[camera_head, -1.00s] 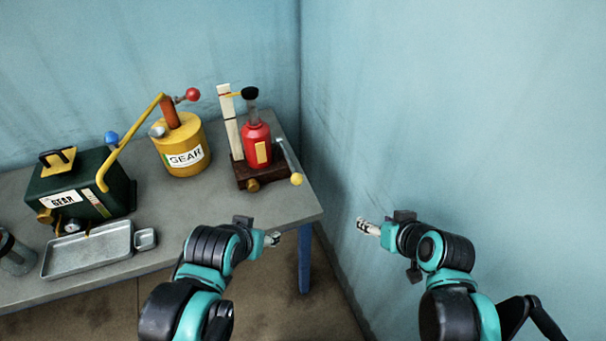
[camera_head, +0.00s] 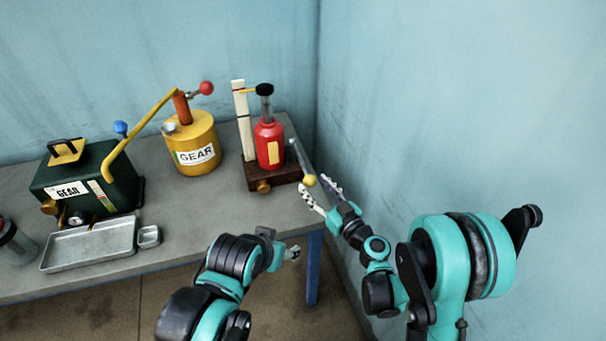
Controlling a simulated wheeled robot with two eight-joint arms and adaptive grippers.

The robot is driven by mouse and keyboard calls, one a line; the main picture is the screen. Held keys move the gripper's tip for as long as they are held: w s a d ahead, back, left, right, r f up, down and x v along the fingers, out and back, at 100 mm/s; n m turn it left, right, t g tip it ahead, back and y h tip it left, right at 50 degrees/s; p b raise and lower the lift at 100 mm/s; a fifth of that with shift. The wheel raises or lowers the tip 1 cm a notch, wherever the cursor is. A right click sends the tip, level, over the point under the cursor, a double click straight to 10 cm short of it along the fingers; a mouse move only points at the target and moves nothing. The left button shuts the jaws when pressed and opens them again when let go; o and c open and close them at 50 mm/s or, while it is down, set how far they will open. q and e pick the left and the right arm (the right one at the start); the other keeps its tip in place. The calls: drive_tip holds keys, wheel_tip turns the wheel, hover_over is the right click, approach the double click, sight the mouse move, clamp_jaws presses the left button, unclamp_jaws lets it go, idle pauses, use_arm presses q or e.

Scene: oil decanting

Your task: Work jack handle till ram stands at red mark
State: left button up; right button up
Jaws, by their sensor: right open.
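The red jack (camera_head: 269,147) stands upright on a brown base (camera_head: 268,178) at the table's back right corner. Its grey ram (camera_head: 266,106) carries a black cap (camera_head: 264,89) and a yellow pointer (camera_head: 250,92). The pointer reaches toward a pale upright scale (camera_head: 244,125) with a red mark near its top; exact alignment is too small to tell. The jack handle (camera_head: 299,157) slopes down to a yellow knob (camera_head: 310,180). My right gripper (camera_head: 315,184) is open, its fingertips on either side of the knob in this view. My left gripper (camera_head: 293,252) is below the table's front edge, its jaws unclear.
A yellow GEAR can (camera_head: 190,144) with a red-knobbed lever stands left of the jack. A dark green GEAR box (camera_head: 88,182) with a yellow lever is farther left. A metal tray (camera_head: 90,246) lies in front. The blue wall (camera_head: 440,110) is close on the right.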

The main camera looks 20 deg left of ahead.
sight(302, 163)
drive_tip(key=b+x, duration=0.1)
drive_tip(key=x, duration=0.6)
clamp_jaws()
drive_tip(key=shift+s, duration=0.1)
